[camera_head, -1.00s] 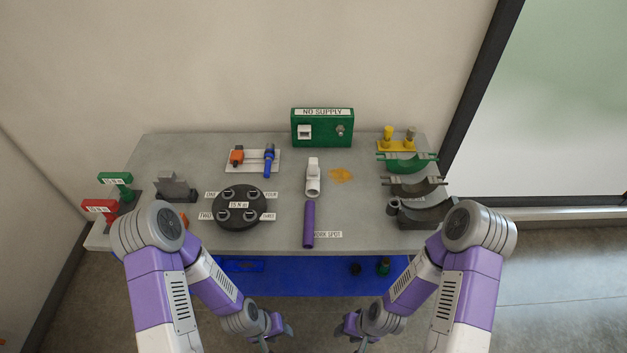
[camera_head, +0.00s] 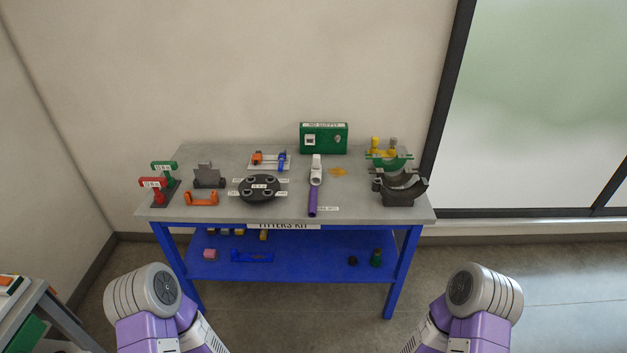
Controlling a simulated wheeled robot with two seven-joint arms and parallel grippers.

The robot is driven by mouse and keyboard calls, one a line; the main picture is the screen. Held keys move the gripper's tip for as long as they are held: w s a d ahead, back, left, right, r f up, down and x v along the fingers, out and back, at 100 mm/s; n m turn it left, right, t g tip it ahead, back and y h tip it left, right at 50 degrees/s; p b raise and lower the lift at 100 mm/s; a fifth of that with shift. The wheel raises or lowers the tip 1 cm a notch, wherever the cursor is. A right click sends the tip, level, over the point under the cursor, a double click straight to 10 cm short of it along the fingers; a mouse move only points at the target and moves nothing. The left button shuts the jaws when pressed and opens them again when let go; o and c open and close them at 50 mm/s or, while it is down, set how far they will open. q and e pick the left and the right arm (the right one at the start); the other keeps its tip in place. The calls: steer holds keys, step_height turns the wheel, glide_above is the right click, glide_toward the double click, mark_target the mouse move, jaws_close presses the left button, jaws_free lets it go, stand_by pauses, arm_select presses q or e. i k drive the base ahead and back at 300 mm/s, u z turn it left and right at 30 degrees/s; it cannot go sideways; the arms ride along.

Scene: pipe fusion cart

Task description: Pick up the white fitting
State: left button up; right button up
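The white fitting (camera_head: 316,170) stands on the grey top of the cart (camera_head: 224,214), right of the middle. It is just behind the purple pipe (camera_head: 312,202), and its lower end is close to or touching the pipe's far end; I cannot tell which. Nothing holds the fitting. My two arms show only at the bottom of the picture, well short of the cart. Both grippers are below the picture edge and out of sight.
A green box (camera_head: 323,138) marked NO SUPPLY stands behind the fitting. A black round plate (camera_head: 258,188) lies left, dark curved cradles (camera_head: 403,188) right. The blue lower shelf (camera_head: 300,268) holds small parts. Another table (camera_head: 52,310) is at lower left. Floor before the cart is clear.

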mark_target(316, 167)
steer(key=u, duration=0.55)
steer(key=i, duration=0.9)
steer(key=u, duration=0.3)
